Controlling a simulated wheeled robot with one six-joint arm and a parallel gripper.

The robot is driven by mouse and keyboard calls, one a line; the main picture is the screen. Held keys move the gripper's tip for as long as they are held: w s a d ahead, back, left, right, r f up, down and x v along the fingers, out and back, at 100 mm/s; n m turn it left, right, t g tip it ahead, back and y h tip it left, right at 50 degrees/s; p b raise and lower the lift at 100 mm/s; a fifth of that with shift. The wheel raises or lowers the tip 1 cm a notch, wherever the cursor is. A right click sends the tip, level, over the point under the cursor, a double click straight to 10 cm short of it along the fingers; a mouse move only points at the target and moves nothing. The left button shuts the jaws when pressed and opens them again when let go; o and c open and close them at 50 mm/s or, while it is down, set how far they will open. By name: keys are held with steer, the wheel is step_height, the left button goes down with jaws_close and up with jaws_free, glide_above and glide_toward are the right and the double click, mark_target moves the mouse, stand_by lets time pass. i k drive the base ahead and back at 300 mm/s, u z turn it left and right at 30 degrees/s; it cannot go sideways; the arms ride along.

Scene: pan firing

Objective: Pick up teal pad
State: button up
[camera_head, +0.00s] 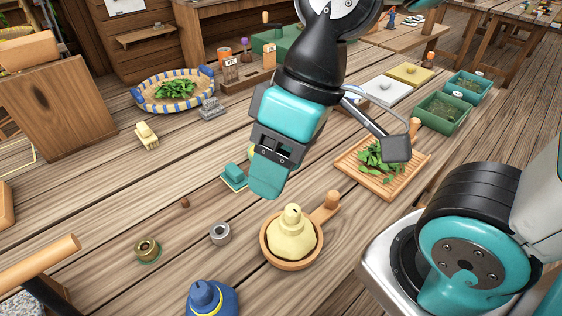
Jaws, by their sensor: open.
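The teal pad (233,177) is a small block with a pale lower edge, lying on the wooden table just left of my gripper. Its right side is partly hidden by the gripper. My gripper (266,183) has teal fingers and points down beside the pad, toward the camera and to its right. The near finger hides most of the space between the jaws. The jaws are open and I see nothing held in them. The height of the fingertips above the table is hard to tell.
A round wooden pan (270,252) with a cream lump stands just below my gripper. A slatted wooden tray (352,165) with leaves lies to the right. A grey ring (220,234), brass pot (148,250) and blue bottle (210,300) stand in front. Table left of the pad is mostly clear.

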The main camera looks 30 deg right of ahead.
mark_target(234, 177)
steer(key=u, duration=2.2)
steer(key=k, duration=0.85)
steer(key=z, duration=0.95)
steer(key=i, duration=0.5)
